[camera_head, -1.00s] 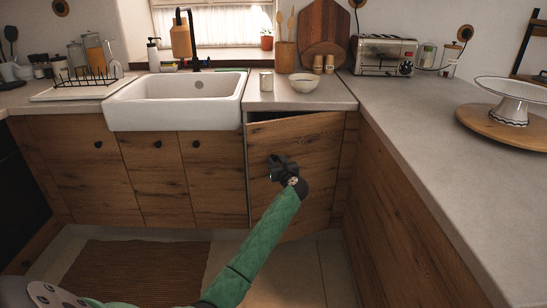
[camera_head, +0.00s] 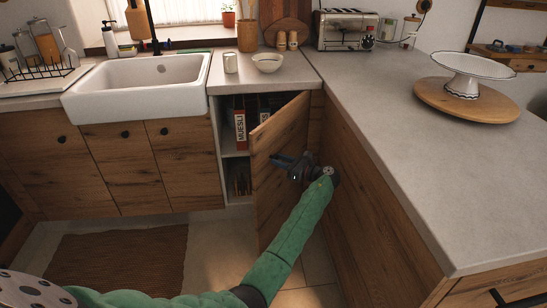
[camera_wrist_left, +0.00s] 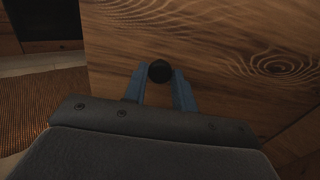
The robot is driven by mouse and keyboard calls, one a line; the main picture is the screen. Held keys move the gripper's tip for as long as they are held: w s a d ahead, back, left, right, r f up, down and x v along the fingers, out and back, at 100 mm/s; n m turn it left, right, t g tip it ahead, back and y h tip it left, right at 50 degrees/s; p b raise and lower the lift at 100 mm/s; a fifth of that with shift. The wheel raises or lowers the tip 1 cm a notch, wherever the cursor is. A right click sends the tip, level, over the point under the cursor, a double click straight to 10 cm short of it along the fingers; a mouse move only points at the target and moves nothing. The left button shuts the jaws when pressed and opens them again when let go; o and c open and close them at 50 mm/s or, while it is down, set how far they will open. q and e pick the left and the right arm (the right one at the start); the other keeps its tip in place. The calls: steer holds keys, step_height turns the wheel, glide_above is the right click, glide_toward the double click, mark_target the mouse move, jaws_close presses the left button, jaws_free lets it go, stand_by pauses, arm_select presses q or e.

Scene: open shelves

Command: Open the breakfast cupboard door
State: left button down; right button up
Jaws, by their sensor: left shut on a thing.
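The wooden cupboard door (camera_head: 280,135) stands partly open under the counter, right of the sink, hinged on its right side. Its inner shelves show, with a muesli box (camera_head: 240,130) on the upper one. My left gripper (camera_head: 280,162) is at the door's front face, by its free edge. In the left wrist view its two blue fingers (camera_wrist_left: 160,88) are shut on the round black knob (camera_wrist_left: 159,71). In the head view the knob is hidden by the gripper. My right gripper is not in view.
The side cabinet (camera_head: 370,200) under the right counter stands close to the right of my left wrist. Open floor with a brown mat (camera_head: 120,264) lies to the left. A bowl (camera_head: 267,62) and a cup (camera_head: 230,62) stand on the counter above the cupboard.

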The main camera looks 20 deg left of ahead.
arm_select(q)
steer(key=shift+d, duration=0.2)
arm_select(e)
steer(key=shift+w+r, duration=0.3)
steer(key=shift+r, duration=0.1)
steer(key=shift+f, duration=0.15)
arm_select(q)
steer(key=c, duration=1.1)
jaws_free()
steer(key=shift+c, duration=0.2)
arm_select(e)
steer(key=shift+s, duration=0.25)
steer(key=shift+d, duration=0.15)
